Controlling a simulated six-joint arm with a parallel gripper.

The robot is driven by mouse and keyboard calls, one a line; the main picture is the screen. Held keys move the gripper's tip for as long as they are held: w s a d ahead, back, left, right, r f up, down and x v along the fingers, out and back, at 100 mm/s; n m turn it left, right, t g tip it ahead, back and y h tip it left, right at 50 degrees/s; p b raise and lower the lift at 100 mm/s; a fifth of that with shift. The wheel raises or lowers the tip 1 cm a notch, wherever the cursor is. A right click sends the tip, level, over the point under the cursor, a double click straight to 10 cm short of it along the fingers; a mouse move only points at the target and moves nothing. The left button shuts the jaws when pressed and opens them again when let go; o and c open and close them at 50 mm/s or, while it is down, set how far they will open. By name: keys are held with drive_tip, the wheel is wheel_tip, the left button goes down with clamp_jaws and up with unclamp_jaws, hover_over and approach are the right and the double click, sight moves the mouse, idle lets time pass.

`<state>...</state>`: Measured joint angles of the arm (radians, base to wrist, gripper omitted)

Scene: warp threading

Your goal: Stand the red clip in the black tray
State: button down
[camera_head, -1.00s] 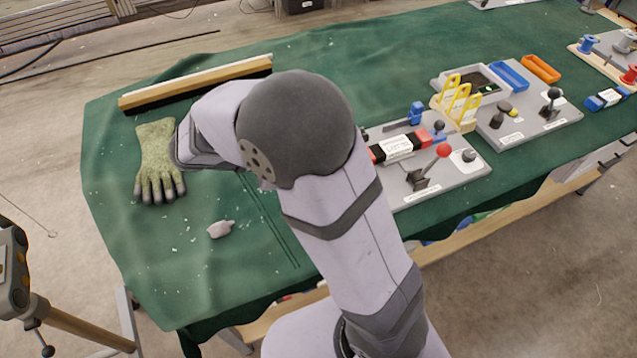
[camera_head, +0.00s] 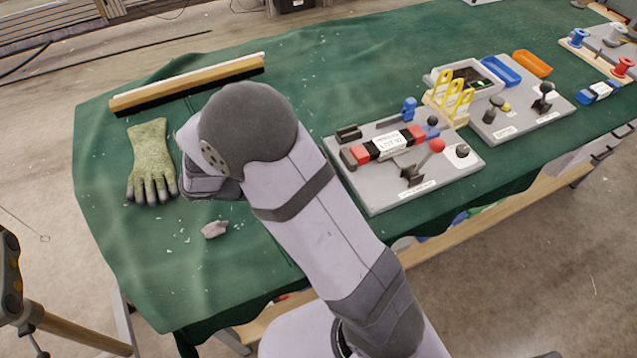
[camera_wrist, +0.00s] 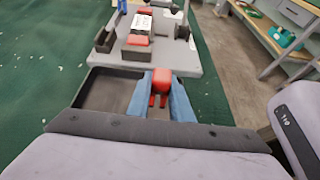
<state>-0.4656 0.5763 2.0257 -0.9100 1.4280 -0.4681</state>
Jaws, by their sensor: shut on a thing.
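The red clip (camera_wrist: 161,82) is between the two blue fingers of my gripper (camera_wrist: 160,88) in the wrist view, which are shut on it. Its red head shows at the top and two red prongs below. The black tray (camera_wrist: 104,92) lies behind and beneath the fingers in the wrist view, with its bare left part in sight. The clip overlaps the tray in this view; I cannot tell whether it touches the tray floor. In the head view my arm hides the gripper, the clip and the tray.
A grey board (camera_head: 385,195) with a black-and-red block (camera_head: 390,143) and a red-knobbed lever (camera_head: 437,146) stands just beyond the tray. A glove (camera_head: 150,160), a grey lump (camera_head: 215,229) and a wooden-backed brush (camera_head: 190,85) lie left. Green cloth between them is mostly clear.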

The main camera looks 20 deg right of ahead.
drive_tip(key=shift+f, duration=0.55)
drive_tip(key=shift+f, duration=0.15)
drive_tip(key=c, duration=1.6)
unclamp_jaws()
drive_tip(key=shift+r, duration=0.2)
drive_tip(key=v, duration=1.2)
drive_tip(key=shift+b, duration=0.4)
